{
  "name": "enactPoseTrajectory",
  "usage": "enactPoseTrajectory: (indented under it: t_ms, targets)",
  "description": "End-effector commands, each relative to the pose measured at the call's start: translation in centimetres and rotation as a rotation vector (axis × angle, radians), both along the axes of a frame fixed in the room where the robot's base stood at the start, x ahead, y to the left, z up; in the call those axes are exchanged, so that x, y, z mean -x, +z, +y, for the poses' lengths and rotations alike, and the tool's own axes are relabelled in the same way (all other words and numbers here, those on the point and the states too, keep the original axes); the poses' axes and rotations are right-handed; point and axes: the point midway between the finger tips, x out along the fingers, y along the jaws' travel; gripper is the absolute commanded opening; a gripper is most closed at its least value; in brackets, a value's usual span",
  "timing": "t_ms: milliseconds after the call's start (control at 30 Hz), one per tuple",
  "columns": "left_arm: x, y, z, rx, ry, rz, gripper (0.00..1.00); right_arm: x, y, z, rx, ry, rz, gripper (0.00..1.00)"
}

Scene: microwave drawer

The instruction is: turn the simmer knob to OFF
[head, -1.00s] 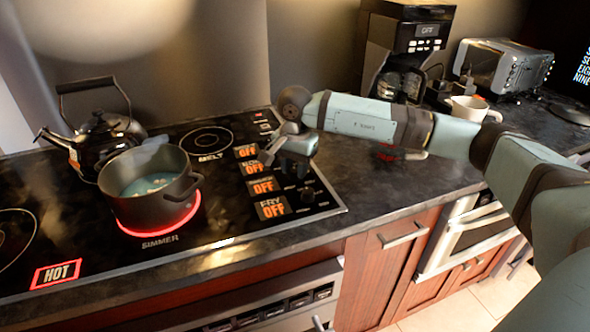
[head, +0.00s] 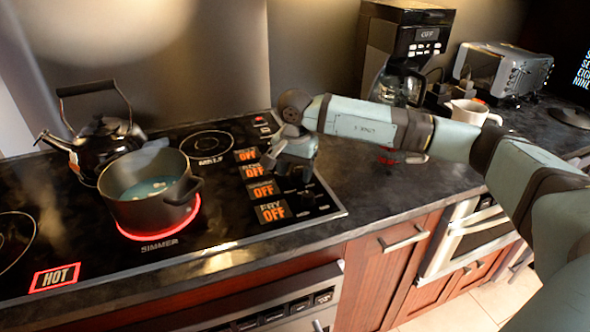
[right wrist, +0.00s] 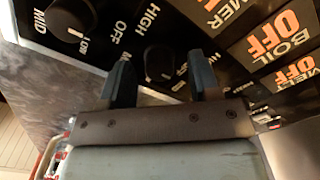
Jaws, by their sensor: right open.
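The control panel's knobs are mostly hidden behind my right gripper in the head view. In the right wrist view a black round knob (right wrist: 160,61), likely the simmer knob, sits between and just ahead of the two open fingers of my right gripper (right wrist: 163,75); contact cannot be told. Its white mark points toward the bottom of that picture. In the head view this simmer display (head: 262,190) also reads OFF. My right gripper (head: 293,190) points down at the panel. My left gripper is not in view.
A dark pot (head: 150,205) stands on the red-glowing burner labelled SIMMER. A black kettle (head: 100,145) stands behind it. Another knob (right wrist: 70,20) is close to my right fingers. A red HOT sign (head: 55,277) is lit at the front left.

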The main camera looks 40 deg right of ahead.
Motion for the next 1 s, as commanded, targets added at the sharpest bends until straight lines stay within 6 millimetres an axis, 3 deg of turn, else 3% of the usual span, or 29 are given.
enactPoseTrajectory:
  t_ms: [233, 700, 1000]
  targets:
    - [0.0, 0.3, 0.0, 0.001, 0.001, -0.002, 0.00, 0.0, 2.1, 0.0, -0.001, 0.000, -0.001, 0.56]
    - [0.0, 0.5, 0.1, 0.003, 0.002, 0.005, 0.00, 0.0, 12.0, 0.0, 0.000, 0.001, -0.002, 0.56]
    - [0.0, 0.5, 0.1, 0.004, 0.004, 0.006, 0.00, 0.0, 13.8, 0.0, 0.000, 0.000, 0.000, 0.56]
